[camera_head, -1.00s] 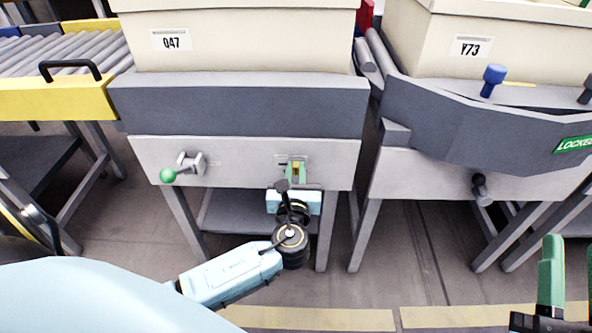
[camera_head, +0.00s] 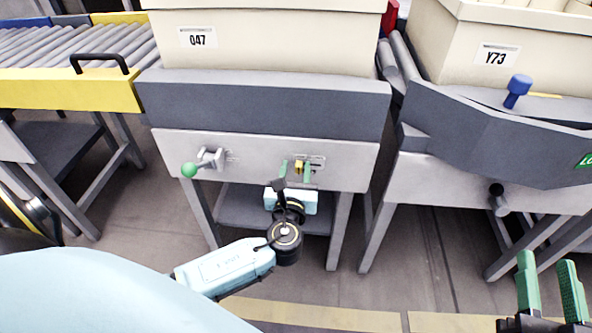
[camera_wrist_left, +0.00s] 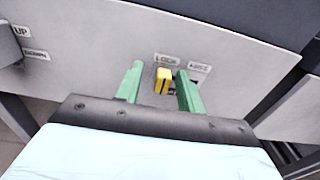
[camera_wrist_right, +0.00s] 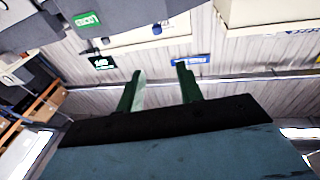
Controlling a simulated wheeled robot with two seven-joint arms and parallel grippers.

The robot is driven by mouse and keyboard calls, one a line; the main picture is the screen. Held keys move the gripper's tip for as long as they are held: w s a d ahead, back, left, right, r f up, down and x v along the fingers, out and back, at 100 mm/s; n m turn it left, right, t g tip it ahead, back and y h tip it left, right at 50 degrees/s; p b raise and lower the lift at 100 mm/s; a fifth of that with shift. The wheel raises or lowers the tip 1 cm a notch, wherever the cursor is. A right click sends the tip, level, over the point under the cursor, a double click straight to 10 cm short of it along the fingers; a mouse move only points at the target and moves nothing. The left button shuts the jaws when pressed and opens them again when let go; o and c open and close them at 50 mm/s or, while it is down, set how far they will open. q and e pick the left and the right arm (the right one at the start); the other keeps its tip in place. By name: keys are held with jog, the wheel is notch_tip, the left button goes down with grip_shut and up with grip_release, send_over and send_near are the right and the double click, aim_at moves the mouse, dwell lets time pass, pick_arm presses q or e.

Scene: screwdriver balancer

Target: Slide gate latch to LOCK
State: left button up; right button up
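The gate latch is a small yellow knob (camera_head: 299,167) on the light grey front panel below bin O47. In the left wrist view the yellow knob (camera_wrist_left: 163,80) is just below the LOCK label (camera_wrist_left: 167,59), toward the slot's left end. A second label (camera_wrist_left: 200,67) to its right is hard to read. My left gripper (camera_head: 296,171) has its green fingers apart, one on each side of the knob. A gap shows to the left finger; contact with the right finger is unclear. My right gripper (camera_head: 549,285) is open and empty, away from the panel.
A green-ended lever (camera_head: 190,170) projects from the panel's left side, near UP and DOWN labels (camera_wrist_left: 20,31). A neighbouring station with a blue knob (camera_head: 518,88) stands to the right. A yellow-edged roller conveyor (camera_head: 70,93) is on the left.

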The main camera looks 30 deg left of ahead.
pick_arm(q)
jog(key=shift+d, duration=0.1)
